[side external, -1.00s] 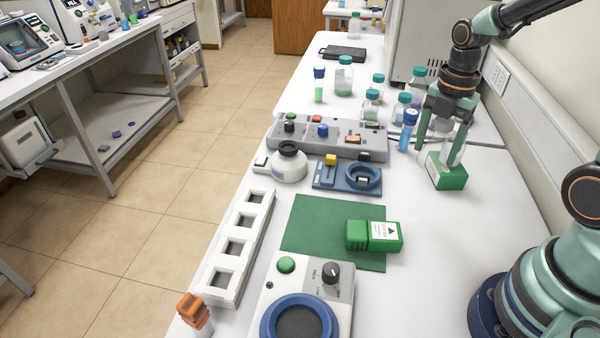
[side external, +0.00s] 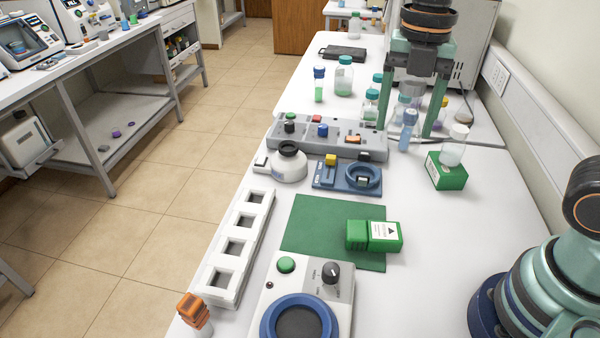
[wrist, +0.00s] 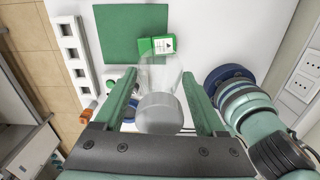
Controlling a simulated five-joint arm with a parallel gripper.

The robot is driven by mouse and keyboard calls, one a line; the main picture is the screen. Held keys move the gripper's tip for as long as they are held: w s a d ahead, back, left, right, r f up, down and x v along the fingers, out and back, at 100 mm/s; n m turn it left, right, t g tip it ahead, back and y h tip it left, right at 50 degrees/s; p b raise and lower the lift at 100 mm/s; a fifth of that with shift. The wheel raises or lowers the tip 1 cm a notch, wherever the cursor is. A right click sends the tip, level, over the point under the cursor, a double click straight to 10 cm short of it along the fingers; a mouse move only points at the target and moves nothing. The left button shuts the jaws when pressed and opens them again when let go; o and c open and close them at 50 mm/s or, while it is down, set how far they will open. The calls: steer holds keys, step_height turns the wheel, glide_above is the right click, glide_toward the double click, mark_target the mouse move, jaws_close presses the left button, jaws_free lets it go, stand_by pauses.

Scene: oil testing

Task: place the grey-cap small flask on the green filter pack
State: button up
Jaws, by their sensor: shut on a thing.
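My gripper (side external: 408,128) is shut on the grey-cap small flask, a clear flask (wrist: 158,78) with a grey cap (wrist: 160,113). In the wrist view the flask sits between the two fingers. In the side view it is hard to make out, as bottles overlap it. One green pack (side external: 384,236) with a white label lies on the green mat, in front of my gripper; it also shows in the wrist view (wrist: 158,46). Another green pack (side external: 446,176) stands at the right, with a clear, white-capped jar (side external: 454,146) on it.
A green mat (side external: 308,225) lies mid-table. Around it are a white rack (side external: 230,262), a device with a blue ring (side external: 318,300) and a blue fixture (side external: 330,178). Several capped bottles crowd the back. The table right of the mat is clear.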

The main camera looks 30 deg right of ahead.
steer(key=shift+s+a+r+n, duration=0.1)
steer(key=shift+s+a+n, duration=0.15)
steer(key=shift+a, duration=0.25)
steer(key=shift+s+a+r+n, duration=0.1)
steer(key=shift+a+n, duration=0.15)
steer(key=shift+a, duration=0.25)
glide_above(374, 230)
step_height(374, 230, down, 20)
steer(key=shift+r, duration=0.1)
steer(key=o, duration=1.3)
steer(key=shift+o, duration=0.2)
